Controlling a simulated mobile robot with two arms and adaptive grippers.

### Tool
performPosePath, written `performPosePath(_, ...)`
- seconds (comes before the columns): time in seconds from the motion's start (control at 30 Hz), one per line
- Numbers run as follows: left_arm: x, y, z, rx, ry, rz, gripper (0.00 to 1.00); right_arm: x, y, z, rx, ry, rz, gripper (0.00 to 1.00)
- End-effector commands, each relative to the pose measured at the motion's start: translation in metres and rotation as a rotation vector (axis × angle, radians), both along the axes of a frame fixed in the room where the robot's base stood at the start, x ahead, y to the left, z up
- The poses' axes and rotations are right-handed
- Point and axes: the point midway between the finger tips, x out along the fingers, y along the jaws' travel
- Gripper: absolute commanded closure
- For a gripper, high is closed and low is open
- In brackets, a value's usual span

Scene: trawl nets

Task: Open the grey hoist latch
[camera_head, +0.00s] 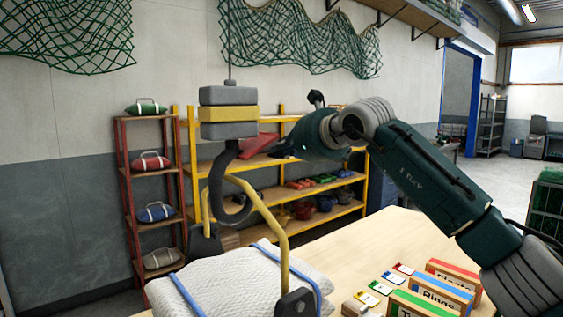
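The hoist hangs on a cable, with a grey and yellow block (228,112) above a dark grey open-curved hook (216,190). I cannot make out the grey latch separately on the hook. A yellow bar handle (268,216) rises from a white netted bundle (222,285) with blue straps and crosses the hook's opening; I cannot tell whether they touch. My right gripper (279,150) comes in from the right, dark and pointing left, just right of the hook's upper part, seemingly apart from it. Its fingers are too small and dark to judge. My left gripper is not in view.
A wooden table (345,252) carries labelled boxes (447,287) and small coloured cards (392,279) at the right. A red shelf (126,205) and a yellow shelf (280,197) stand behind. Green nets (300,40) hang on the wall. The table's middle is clear.

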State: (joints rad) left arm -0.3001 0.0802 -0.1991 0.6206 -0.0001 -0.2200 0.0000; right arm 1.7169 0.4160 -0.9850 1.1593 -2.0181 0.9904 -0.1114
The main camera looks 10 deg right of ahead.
Motion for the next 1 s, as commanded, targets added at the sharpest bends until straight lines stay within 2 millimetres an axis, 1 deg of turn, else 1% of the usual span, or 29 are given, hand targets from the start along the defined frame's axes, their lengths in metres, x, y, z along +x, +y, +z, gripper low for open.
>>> performPosePath(0.1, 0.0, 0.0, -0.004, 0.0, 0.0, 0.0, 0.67, -0.001, 0.001, 0.004, -0.048, -0.032, 0.0, 1.0)
performPosePath(0.33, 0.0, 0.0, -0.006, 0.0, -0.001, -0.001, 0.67, -0.001, 0.002, 0.01, -0.099, -0.066, 0.0, 1.0)
performPosePath(1.0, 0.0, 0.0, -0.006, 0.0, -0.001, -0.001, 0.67, -0.002, 0.001, 0.012, -0.111, -0.074, 0.0, 1.0)
